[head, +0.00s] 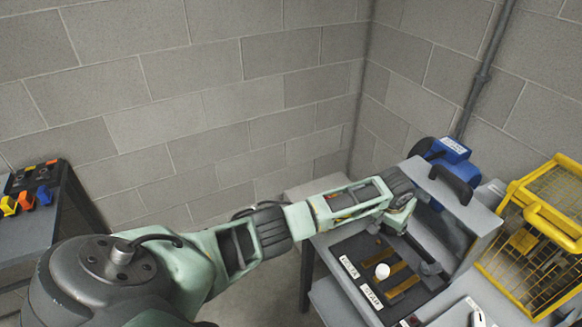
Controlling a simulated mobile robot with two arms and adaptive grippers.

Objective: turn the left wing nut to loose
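My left arm reaches in from the left, and its gripper (403,222) is over the bench at the right, close against the grey upright cover with a black handle (451,185). The gripper is seen from behind and the side, so I cannot tell whether its fingers are open or shut, or whether they touch anything. I cannot make out the left wing nut; the gripper or the cover may hide it. Below the gripper is a dark plate (362,252) with brass-coloured strips, a white round knob (382,271) and small white labels. My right gripper is not in view.
A blue motor (447,152) stands behind the cover. A yellow mesh guard (545,218) stands at the right. Block walls close off the back; bare floor shows between the benches.

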